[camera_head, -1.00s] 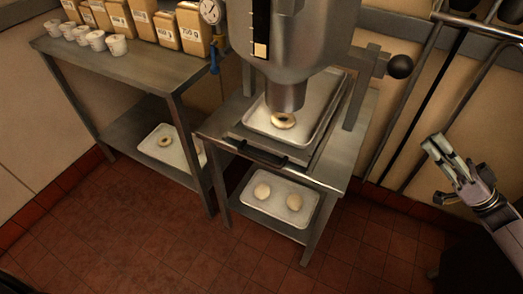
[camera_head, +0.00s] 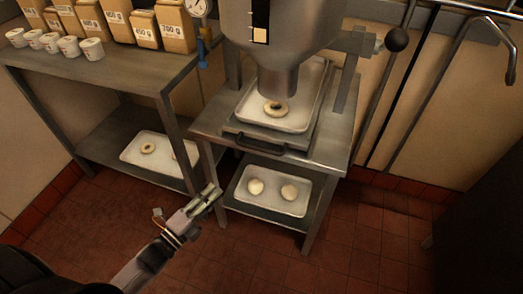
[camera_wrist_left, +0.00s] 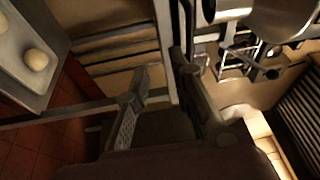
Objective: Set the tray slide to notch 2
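The tray slide (camera_head: 236,125) is a flat metal plate on the steel stand, below the hopper nozzle. Its black handle (camera_head: 262,148) is at the front edge. A metal tray (camera_head: 305,105) with a ring of dough (camera_head: 277,108) lies on the slide under the nozzle. I cannot make out any notch marks. My left gripper (camera_head: 211,194) is low in front of the stand, below and left of the handle and apart from it. In the left wrist view its two fingers (camera_wrist_left: 165,105) are apart with nothing between them. My right gripper is out of view.
A lower tray (camera_head: 245,203) with two dough balls sits on the stand's bottom shelf. A side table (camera_head: 110,72) with cups and bags stands at left, with another tray (camera_head: 160,160) beneath. A ball-ended lever (camera_head: 396,40) sticks out at right. The tiled floor in front is clear.

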